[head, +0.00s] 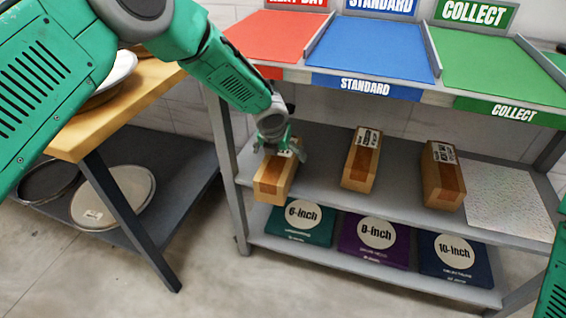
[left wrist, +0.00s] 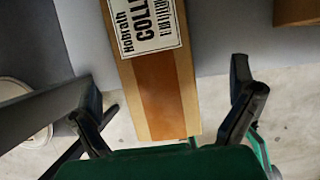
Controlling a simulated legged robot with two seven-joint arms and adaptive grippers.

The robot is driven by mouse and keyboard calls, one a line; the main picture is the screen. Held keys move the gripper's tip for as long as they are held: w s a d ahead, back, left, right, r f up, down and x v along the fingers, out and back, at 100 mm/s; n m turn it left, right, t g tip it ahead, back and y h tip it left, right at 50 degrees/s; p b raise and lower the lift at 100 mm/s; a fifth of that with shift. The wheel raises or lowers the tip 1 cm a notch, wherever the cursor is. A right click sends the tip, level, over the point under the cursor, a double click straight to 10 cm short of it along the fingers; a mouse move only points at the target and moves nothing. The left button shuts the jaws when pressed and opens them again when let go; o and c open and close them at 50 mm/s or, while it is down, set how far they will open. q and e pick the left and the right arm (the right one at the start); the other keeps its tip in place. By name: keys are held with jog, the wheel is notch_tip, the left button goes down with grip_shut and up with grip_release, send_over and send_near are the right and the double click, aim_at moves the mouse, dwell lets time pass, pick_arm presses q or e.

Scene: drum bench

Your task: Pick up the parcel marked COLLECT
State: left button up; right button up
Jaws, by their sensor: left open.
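The COLLECT parcel (head: 274,179) is a brown box with an orange-brown band, at the left end of the middle shelf. In the left wrist view the parcel (left wrist: 165,90) has a white label reading "Hobrath" and "COLL", the rest cut off. My left gripper (head: 280,148) is over the back part of this parcel in the head view. In the left wrist view my left gripper (left wrist: 170,108) is open, one finger on each side of the parcel, with gaps visible on both sides. Contact is not visible. My right gripper is not in view.
Two other parcels stand on the middle shelf (head: 318,152), one in the centre (head: 361,160) and one to the right (head: 442,176). Coloured bays lie above, including the green COLLECT bay (head: 484,62). Dark-topped boxes (head: 376,236) sit below. A wooden table (head: 120,98) is at left.

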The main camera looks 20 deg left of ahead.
pick_arm(q)
jog(key=shift+w+a+f, duration=0.1)
jog(key=shift+f, duration=0.25)
jog(key=b+x, duration=0.1)
jog(key=x, duration=0.1)
jog(key=b+x, duration=0.1)
jog(key=x, duration=0.1)
jog(key=b+x, duration=0.1)
jog(key=x, duration=0.1)
jog(key=shift+a+f+b, duration=0.25)
jog(key=shift+f+b, duration=0.15)
jog(key=shift+r, duration=0.1)
jog(key=shift+c, duration=0.8)
jog(key=c, duration=1.5)
